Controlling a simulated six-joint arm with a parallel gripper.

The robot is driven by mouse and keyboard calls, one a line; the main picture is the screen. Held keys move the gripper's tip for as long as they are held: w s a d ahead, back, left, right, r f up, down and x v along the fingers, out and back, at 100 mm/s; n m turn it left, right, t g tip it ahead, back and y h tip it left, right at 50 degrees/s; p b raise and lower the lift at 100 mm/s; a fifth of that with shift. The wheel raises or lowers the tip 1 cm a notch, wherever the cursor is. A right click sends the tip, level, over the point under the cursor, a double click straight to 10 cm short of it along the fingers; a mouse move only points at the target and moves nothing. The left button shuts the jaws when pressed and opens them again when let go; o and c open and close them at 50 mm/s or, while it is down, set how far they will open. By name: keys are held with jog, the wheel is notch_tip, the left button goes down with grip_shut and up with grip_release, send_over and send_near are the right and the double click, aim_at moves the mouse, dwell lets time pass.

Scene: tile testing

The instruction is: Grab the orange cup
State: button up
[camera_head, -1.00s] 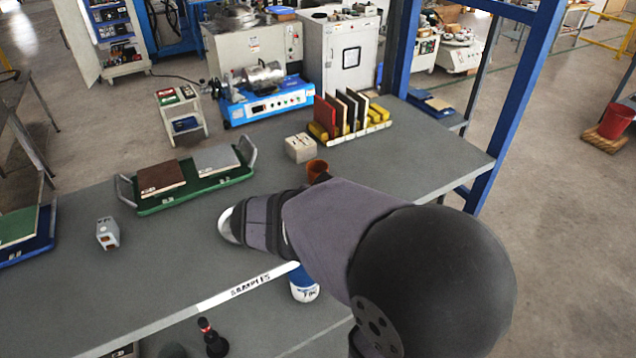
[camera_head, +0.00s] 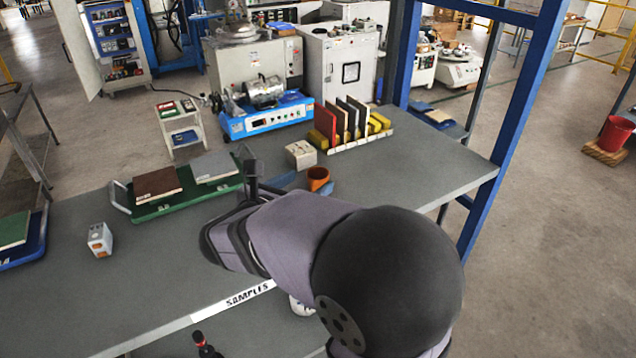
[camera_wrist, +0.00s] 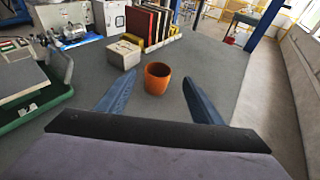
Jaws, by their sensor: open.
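The orange cup (camera_head: 319,179) stands upright on the grey table, partly hidden by a blue finger in the head view. It also shows in the wrist view (camera_wrist: 157,78), centred ahead of my fingers. My gripper (camera_wrist: 160,93) is open, its two blue fingers wide apart with the cup in line with the space between them. The cup is at or just beyond the fingertips and does not appear to touch either finger. My gripper in the head view (camera_head: 290,188) is mostly hidden by my arm.
A white block (camera_head: 300,155) stands just behind the cup to the left. A rack (camera_head: 345,140) of upright tiles is behind it. A green tray (camera_head: 165,208) with two tiles lies to the left. The tabletop (camera_head: 430,160) right of the cup is clear.

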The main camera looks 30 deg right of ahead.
aim_at(322, 171)
jog(key=shift+p+x, duration=0.65)
jog(key=shift+x, duration=1.95)
jog(key=shift+w+a, duration=0.1)
jog(key=shift+w, duration=0.05)
jog(key=c, duration=1.2)
